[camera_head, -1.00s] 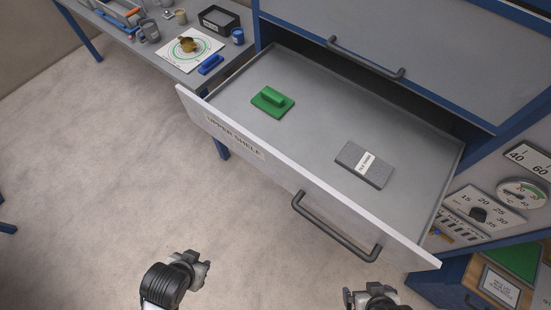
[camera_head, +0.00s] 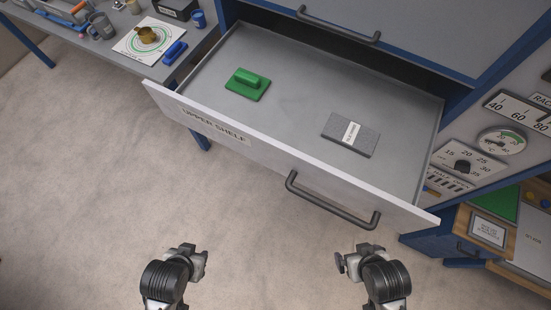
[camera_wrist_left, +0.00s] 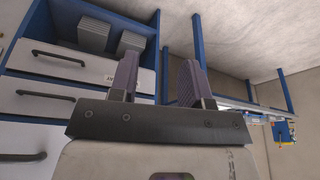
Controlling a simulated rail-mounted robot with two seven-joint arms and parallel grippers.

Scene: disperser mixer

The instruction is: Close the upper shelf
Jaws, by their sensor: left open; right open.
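The upper shelf (camera_head: 300,185) is a wide grey drawer with a white front lettered "UPPER SHELF". It stands pulled out of the blue-framed cabinet. Its dark bar handle (camera_head: 330,203) is on the front. My right gripper (camera_head: 355,257) is open and empty, below the handle in the picture and apart from it. My left gripper (camera_head: 195,255) is lower left of the handle, also clear of the drawer front. In the left wrist view its two fingers (camera_wrist_left: 158,80) are spread with nothing between them.
A closed panel with a handle (camera_head: 338,24) is above. A cluttered bench (camera_head: 120,65) stands left. Gauges (camera_head: 500,140) and a wooden-edged unit (camera_head: 490,230) are right. The floor in front is bare.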

